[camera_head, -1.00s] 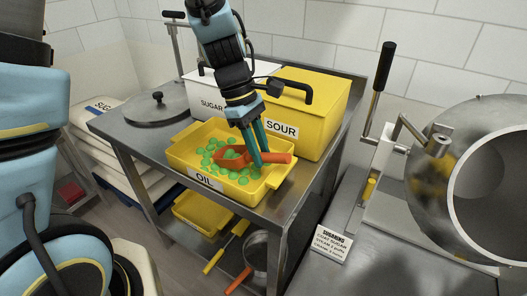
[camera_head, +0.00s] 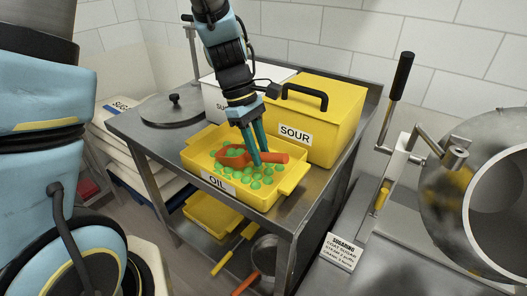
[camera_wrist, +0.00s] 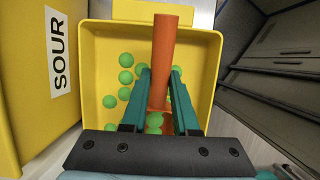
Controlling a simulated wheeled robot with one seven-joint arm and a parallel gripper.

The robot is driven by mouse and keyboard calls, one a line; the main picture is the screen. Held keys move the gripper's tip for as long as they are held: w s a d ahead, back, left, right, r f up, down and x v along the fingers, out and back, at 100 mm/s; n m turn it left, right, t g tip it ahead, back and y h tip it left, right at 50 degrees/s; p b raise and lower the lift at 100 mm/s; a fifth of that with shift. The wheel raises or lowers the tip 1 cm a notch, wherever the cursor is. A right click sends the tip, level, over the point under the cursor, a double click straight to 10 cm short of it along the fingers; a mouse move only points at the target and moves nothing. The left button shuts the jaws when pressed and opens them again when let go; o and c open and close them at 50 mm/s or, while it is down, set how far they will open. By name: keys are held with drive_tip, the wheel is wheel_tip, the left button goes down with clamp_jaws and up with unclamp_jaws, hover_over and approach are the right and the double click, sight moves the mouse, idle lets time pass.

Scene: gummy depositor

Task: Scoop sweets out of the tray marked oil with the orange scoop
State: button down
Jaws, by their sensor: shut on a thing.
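The yellow tray marked OIL (camera_head: 285,187) sits on the metal cart's top and holds many green sweets (camera_head: 267,180). My gripper (camera_head: 255,163) points down into the tray, shut on the handle of the orange scoop (camera_head: 273,158). The scoop's bowl is toward the left of the tray, among the sweets, with some green showing in it. In the wrist view the orange handle (camera_wrist: 166,45) runs between my fingers (camera_wrist: 160,95). Loose sweets (camera_wrist: 126,76) lie on the tray floor beside it. The bowl is mostly hidden there by the gripper.
A yellow bin marked SOUR (camera_head: 335,120) stands close behind the tray, with a white bin (camera_head: 214,100) beside it. A round lid (camera_head: 175,112) lies at the cart's left. A yellow tray (camera_head: 207,216) is on the lower shelf. A metal drum (camera_head: 450,205) stands at right.

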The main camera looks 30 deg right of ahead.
drive_tip(key=shift+w+a, duration=0.25)
drive_tip(key=shift+w, duration=0.2)
drive_tip(key=shift+w+a, duration=0.2)
drive_tip(key=shift+w, duration=0.25)
drive_tip(key=shift+t+y, duration=0.6)
drive_tip(key=shift+t, duration=0.3)
drive_tip(key=r+p, duration=0.2)
drive_tip(key=p, duration=0.1)
drive_tip(key=s+r+p, duration=0.1)
drive_tip(key=r+p, duration=0.4)
drive_tip(key=p, duration=0.2)
drive_tip(key=shift+s+d+r, duration=0.2)
drive_tip(key=shift+d+r, duration=0.25)
drive_tip(key=shift+r, duration=0.05)
drive_tip(key=shift+s+r+t, duration=0.2)
drive_tip(key=shift+r+t, duration=0.2)
drive_tip(key=shift+r, duration=0.4)
